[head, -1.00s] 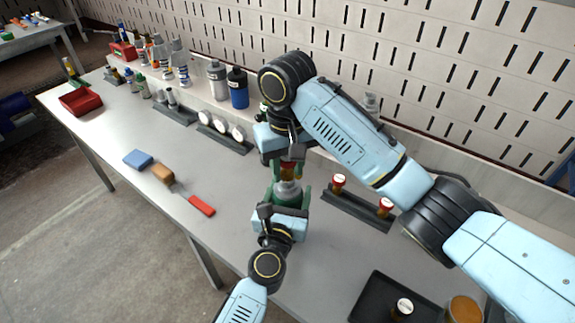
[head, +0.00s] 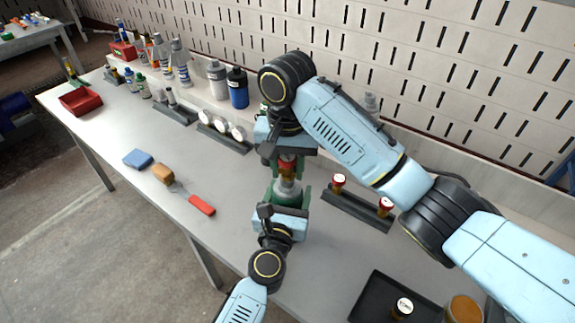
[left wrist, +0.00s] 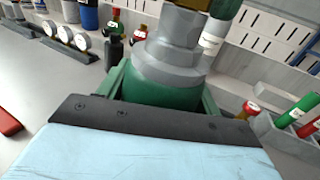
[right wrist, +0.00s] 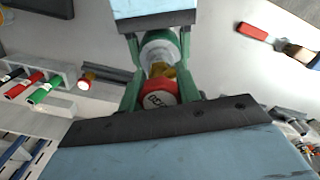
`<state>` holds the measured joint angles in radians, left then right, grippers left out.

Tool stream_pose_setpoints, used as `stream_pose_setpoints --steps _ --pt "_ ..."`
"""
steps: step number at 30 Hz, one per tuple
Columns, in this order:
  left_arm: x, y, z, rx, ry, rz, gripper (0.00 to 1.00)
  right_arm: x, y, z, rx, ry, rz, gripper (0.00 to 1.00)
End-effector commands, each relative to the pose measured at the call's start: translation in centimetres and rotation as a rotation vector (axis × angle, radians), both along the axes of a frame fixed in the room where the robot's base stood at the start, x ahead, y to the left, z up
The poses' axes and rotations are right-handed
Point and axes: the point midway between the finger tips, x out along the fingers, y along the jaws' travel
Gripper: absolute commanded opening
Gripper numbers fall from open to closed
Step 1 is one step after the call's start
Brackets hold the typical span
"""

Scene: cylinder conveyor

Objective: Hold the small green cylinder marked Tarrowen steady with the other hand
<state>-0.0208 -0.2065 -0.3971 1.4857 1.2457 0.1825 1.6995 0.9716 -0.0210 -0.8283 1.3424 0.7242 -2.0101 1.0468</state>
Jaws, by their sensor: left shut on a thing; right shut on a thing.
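A small green cylinder (left wrist: 160,92) with a stepped grey collar (head: 288,190) stands upright between the fingers of my left gripper (head: 290,196). The gripper is shut on it from the front. Its marking is not readable. Above it, my right gripper (right wrist: 160,88) is shut on a red-capped brass valve (right wrist: 161,92). The valve sits in line over the grey collar, at or very near its top; I cannot tell how far it is seated. In the head view the red cap shows under my right gripper (head: 287,158).
Behind to the right, a dark rack (head: 350,208) holds two red-capped valves (head: 386,205). A black tray (head: 372,296) is at the front right. A gauge rack (head: 225,139) stands behind.

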Motion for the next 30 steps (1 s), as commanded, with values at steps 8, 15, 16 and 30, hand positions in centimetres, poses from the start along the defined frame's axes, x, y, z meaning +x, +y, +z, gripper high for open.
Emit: stream_pose_setpoints --steps 8,15,16,30 --pt "0.0 -0.1 -0.1 0.0 0.002 -0.002 0.37 0.0 0.0 0.0 0.0 0.001 0.004 0.51" --pt "0.0 0.0 -0.1 0.0 0.002 -0.001 0.37 0.1 0.0 0.5 0.0 -0.003 0.005 0.51" --pt "0.0 0.0 -0.1 0.0 0.002 -0.001 0.37 0.1 0.0 0.8 0.0 -0.004 0.005 0.51" --pt "0.0 0.0 -0.1 0.0 0.002 -0.001 0.37 0.0 0.0 2.5 0.0 0.0 0.137 0.51"
